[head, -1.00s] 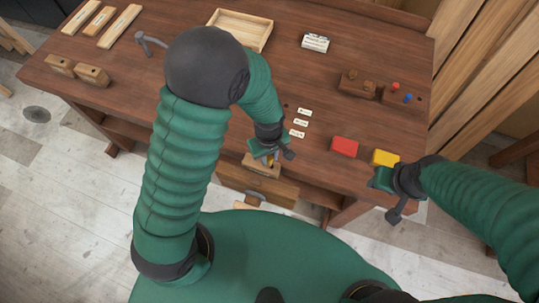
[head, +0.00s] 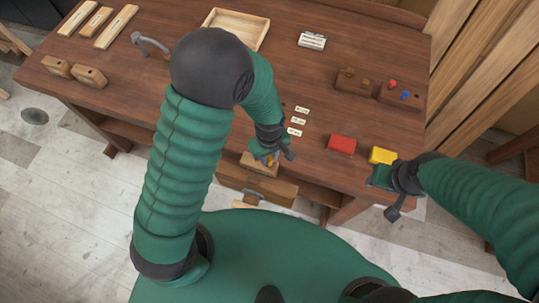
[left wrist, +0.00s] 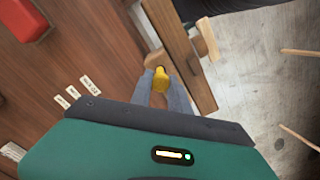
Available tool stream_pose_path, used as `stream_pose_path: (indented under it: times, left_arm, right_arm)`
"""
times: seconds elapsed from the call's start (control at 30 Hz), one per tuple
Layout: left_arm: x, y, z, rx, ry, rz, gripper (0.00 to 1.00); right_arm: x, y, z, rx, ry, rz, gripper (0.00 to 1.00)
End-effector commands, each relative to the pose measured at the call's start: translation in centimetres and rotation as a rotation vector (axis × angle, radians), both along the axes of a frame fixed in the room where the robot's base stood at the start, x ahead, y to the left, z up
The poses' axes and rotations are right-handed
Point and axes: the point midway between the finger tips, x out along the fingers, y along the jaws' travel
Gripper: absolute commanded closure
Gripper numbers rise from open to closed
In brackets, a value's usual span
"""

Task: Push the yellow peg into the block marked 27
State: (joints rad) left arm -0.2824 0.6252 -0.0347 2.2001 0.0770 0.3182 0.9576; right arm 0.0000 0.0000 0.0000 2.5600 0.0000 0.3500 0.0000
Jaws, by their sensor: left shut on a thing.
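My left gripper (head: 269,158) is shut on the yellow peg (left wrist: 160,78), with its fingers on either side of it. In the head view the peg (head: 268,161) shows as a small yellow spot at a wooden block (head: 257,168) by the table's front edge. The peg is at the block's top, but its lower end is hidden and I cannot tell how deep it sits. No number can be read on the block. My right gripper (head: 388,193) is near the front right of the table, and its jaw opening is unclear.
A red box (head: 342,145) and a yellow box (head: 382,156) lie to the right. Small white labels (head: 298,121) lie behind the left gripper. A wooden tray (head: 237,28) and a hammer (head: 150,44) lie farther back.

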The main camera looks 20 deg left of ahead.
Motion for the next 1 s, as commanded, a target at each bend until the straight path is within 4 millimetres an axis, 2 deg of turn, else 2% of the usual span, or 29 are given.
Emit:
stream_pose_path:
  times: [0.57, 1.0]
  left_arm:
    - [0.0, 0.2, 0.0, 0.0, 0.0, 0.0, 1.0]
    - [0.0, 0.2, -1.0, 0.0, 0.0, -0.001, 1.0]
  right_arm:
    - [0.0, 0.0, 0.2, 0.0, 0.0, 0.0, 0.56]
    - [0.0, 0.0, -0.5, 0.0, 0.0, 0.0, 0.56]
